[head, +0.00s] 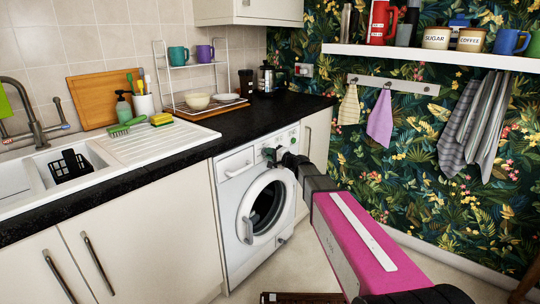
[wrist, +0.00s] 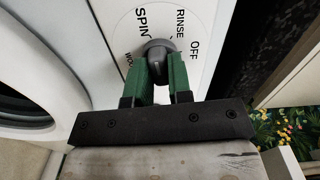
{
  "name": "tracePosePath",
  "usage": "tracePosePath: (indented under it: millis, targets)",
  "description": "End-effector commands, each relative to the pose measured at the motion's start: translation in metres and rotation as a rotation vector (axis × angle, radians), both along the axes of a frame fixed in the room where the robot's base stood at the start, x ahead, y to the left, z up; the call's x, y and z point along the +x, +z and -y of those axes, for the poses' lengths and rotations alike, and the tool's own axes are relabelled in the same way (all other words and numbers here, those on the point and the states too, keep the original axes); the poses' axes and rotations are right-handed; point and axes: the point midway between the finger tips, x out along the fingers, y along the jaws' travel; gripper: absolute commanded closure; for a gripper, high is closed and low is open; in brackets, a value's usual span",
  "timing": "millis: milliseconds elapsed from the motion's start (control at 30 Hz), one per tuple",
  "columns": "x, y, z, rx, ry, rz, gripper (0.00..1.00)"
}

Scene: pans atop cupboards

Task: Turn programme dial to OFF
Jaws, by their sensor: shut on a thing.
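The washing machine (head: 231,188) is white, with a round door, under the black worktop. The programme dial (wrist: 158,48) is a dark grey knob on a white panel, with the words SPIN, RINSE and OFF printed around it in the wrist view. OFF lies to the upper right of the knob, RINSE above it, SPIN to its upper left. My gripper (wrist: 160,62) has its two green fingers shut on the dial, one on each side. In the head view my gripper (head: 272,154) is at the machine's upper right front. Which mark the dial points at I cannot tell.
The black worktop (head: 270,112) overhangs just above my gripper. White cupboards (head: 140,235) stand to the left. A dark mat (head: 300,298) lies on the floor in front.

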Motion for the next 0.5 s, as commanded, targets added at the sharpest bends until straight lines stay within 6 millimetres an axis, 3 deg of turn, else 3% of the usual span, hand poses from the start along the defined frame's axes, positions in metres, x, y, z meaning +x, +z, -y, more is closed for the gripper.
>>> tracePosePath:
  millis: [500]
  targets:
    - [-0.0003,-0.0002,-0.0001,0.299,0.002,-0.385,1.00]
